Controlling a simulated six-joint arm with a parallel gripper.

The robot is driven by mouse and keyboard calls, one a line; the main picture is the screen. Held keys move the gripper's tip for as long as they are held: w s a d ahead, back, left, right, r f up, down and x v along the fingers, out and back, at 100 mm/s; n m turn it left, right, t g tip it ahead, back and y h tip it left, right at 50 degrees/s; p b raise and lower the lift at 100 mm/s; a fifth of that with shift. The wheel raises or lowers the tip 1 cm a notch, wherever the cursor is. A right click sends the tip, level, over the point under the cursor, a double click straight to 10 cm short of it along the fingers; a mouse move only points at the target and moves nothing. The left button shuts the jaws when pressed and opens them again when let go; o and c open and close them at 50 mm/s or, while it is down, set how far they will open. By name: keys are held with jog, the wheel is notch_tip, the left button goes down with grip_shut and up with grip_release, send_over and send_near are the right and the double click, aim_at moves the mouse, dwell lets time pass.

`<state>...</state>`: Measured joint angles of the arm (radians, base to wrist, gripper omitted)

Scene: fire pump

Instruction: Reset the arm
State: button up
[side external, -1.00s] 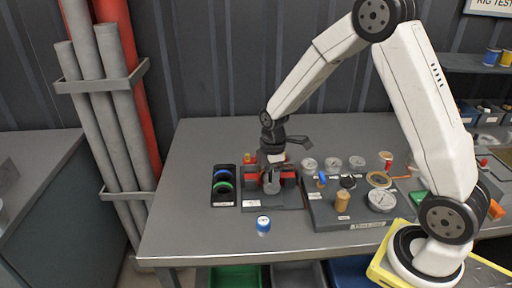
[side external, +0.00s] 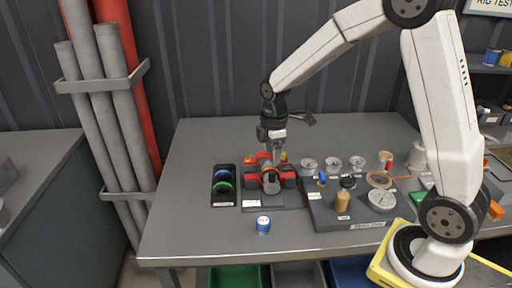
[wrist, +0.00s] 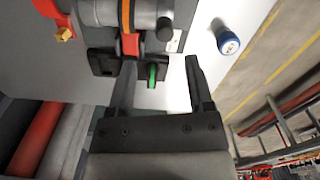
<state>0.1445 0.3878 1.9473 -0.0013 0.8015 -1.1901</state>
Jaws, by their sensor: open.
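My gripper (side external: 272,145) is above the red and grey pump (side external: 283,177) on the table, pointing down. In the wrist view my gripper (wrist: 160,80) has its two fingers apart with nothing held between them. The pump shows at the top of the wrist view, with an orange band and a dark round port (wrist: 165,28). My arm reaches from its base at the right, over the table, to the pump.
A black tray (side external: 223,203) with blue and green rings lies left of the pump. A grey parts board (side external: 331,222) with gauges and fittings is to the right. The table's left front is clear.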

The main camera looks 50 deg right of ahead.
jog(key=shift+r, duration=0.25)
jog(key=shift+s+a+m, duration=0.25)
jog(key=shift+s+m, duration=0.15)
jog(key=s+a+f+m+t, duration=0.1)
jog(key=s+a+m, duration=0.1)
jog(key=s+m, duration=0.3)
jog(key=s+a+f+m+t, duration=0.1)
jog(key=s+a+m, duration=0.2)
jog(key=s+m, duration=0.3)
jog(key=shift+s+a+t, duration=0.25)
jog(key=shift+s+t, duration=0.05)
jog(key=shift+s, duration=0.25)
